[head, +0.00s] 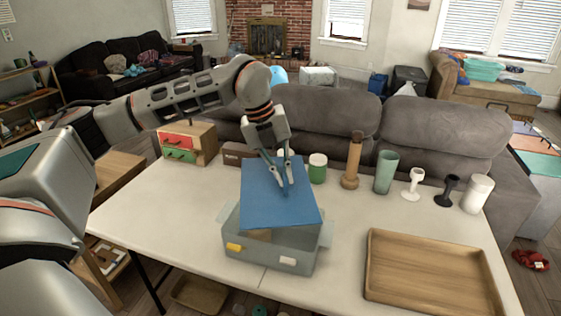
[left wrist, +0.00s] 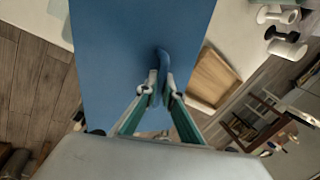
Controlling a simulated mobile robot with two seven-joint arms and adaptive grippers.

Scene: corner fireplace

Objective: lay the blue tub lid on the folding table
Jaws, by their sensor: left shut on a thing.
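The blue tub lid (head: 276,190) is a flat blue panel with a small upright handle. My left gripper (head: 286,187) is shut on that handle. The lid is tilted above a grey tub (head: 268,275) and covers most of its opening; I cannot tell whether lid and tub touch. In the left wrist view the lid (left wrist: 125,50) fills the upper middle, and the gripper's fingertips (left wrist: 160,88) pinch the handle. The folding table (head: 195,227) is white and carries the tub. My right gripper is not in view.
A wooden tray (head: 428,276) lies at the table's right front. A small drawer box (head: 188,143) stands at the back left. Along the back are a green jar (head: 317,168), a wooden mill (head: 352,162), a green cup (head: 385,172) and several others. The table left of the tub is bare.

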